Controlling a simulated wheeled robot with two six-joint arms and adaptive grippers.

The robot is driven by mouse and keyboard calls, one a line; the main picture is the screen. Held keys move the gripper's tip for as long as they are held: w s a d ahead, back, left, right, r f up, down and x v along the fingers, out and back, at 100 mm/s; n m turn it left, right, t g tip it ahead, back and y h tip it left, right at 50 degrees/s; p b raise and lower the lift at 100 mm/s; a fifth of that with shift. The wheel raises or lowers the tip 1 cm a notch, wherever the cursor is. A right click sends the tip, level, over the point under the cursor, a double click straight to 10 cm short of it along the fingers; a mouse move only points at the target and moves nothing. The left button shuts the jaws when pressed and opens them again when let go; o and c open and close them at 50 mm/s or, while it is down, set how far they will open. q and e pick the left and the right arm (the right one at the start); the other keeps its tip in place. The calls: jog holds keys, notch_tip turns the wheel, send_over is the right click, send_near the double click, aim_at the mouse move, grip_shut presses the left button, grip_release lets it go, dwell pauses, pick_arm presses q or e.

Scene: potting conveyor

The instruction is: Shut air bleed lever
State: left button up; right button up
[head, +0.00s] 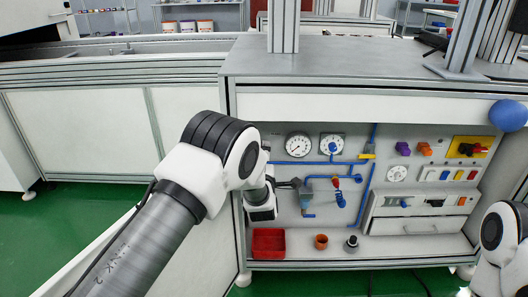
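My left arm reaches in from the left, and its dark gripper (289,184) is in front of the left part of the grey panel. A yellow handle (367,156) sits higher on the pipe. Which of these is the air bleed lever is not clear. The finger gap is too small to judge. My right gripper is out of view.
On the shelf below stand a red bin (268,242), an orange-brown pot (321,241) and a small dark-and-white item (352,243). Buttons, a yellow-backed switch (469,148) and a drawer (418,226) are at right.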

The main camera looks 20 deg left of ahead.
pick_arm(q)
jog(key=x, duration=0.1)
jog(key=b+x, duration=0.1)
jog(key=x, duration=0.2)
jog(key=shift+w+a+f, duration=0.15)
jog(key=shift+w+f, duration=0.2)
jog(key=shift+f, duration=0.05)
jog(key=shift+w+a+r, duration=0.1)
jog(key=shift+w+r, duration=0.05)
jog(key=shift+w, duration=0.05)
jog(key=c, duration=1.2)
jog(key=shift+o, duration=0.2)
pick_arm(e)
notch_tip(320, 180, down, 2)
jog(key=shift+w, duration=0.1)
